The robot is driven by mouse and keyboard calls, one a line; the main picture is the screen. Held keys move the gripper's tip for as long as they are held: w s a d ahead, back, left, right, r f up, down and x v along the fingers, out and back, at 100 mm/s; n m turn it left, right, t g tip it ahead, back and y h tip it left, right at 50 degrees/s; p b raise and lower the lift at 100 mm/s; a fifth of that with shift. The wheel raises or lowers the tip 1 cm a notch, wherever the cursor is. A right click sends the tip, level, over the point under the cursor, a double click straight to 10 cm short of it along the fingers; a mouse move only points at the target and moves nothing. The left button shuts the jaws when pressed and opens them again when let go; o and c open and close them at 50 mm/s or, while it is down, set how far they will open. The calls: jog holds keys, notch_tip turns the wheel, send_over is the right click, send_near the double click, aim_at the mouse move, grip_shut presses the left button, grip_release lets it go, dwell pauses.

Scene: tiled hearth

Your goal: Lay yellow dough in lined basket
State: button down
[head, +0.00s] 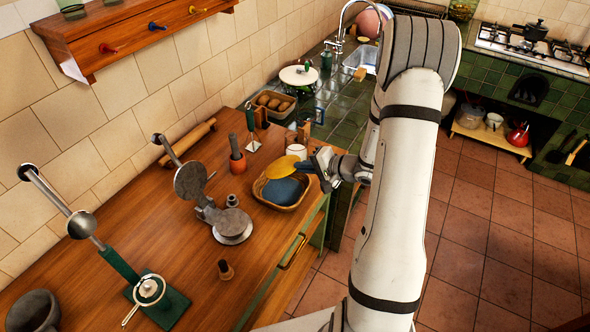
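The yellow dough (283,167) is a flat round disc, tilted, above the far left part of the basket. My gripper (302,167) is at the disc's right edge and appears shut on it; the fingertips are small and partly hidden. The basket (292,208) is a shallow wicker one near the right edge of the wooden counter. A dark blue cloth (285,192) lines it. The disc and gripper hide part of the basket's far side. Whether the disc touches the cloth or rim is hard to tell.
An open metal press (232,228) stands left of the basket on the counter (160,240). A white cup (296,146) and a terracotta pot with a utensil (237,163) stand behind it.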

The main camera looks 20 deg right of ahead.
jog(key=f+b, duration=0.6)
jog(key=f, duration=0.1)
jog(key=shift+a+b, duration=0.3)
jog(key=shift+b, duration=0.1)
jog(key=c, duration=2.1)
grip_release()
jog(key=shift+r, duration=0.1)
jog(key=o, duration=0.5)
jog(key=v, duration=0.7)
jog(key=shift+s+d+r, duration=0.15)
jog(key=shift+s+d, duration=0.1)
jog(key=shift+d, duration=0.05)
